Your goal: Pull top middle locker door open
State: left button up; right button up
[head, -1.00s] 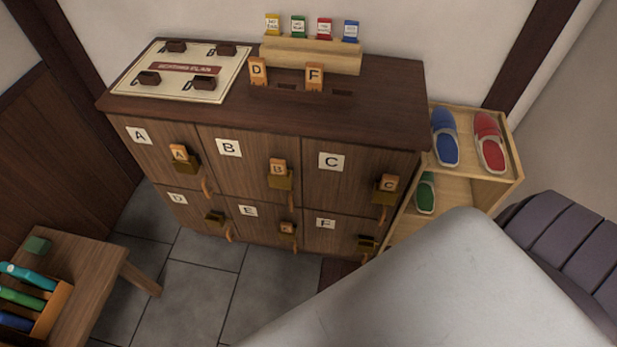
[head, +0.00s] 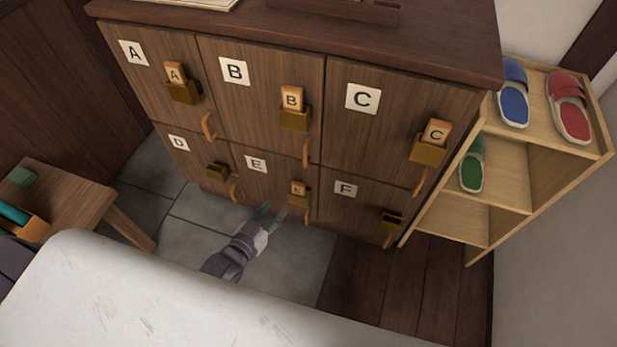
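The top middle locker door (head: 262,112), labelled B, is shut flush in the locker front. It has a brass holder (head: 295,121) with an orange B tag in it and a wooden handle (head: 307,151) at its lower right. My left gripper (head: 271,214) is below and left of that handle, in front of the lower E door (head: 262,178). Its two fingers are apart, with nothing between them. It does not hold the B handle. My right gripper is not in view.
Doors A (head: 153,78), C (head: 385,125), D (head: 188,158) and F (head: 352,208) are shut around it. A shoe shelf (head: 545,155) with slippers stands at the right. A low wooden table (head: 75,195) is at the left. Grey floor tiles (head: 180,210) lie clear before the lockers.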

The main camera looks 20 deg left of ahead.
aim_at(304, 157)
pick_arm(q)
notch_tip(304, 157, up, 6)
jog(key=w+d+t+h+b, duration=0.1)
jog(key=w+t+b, duration=0.1)
jog(key=w+t, duration=0.1)
jog(key=x, duration=0.4)
jog(key=b+x, duration=0.1)
jog(key=x, duration=0.3)
jog(key=b+x, duration=0.1)
jog(key=x, duration=0.2)
jog(key=shift+w+d, duration=0.3)
jog(key=shift+d, duration=0.05)
jog(key=shift+w+d, duration=0.1)
jog(key=shift+w, duration=0.45)
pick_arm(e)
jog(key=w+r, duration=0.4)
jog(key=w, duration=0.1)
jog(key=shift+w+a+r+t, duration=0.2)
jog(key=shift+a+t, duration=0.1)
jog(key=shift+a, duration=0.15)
pick_arm(q)
grip_shut()
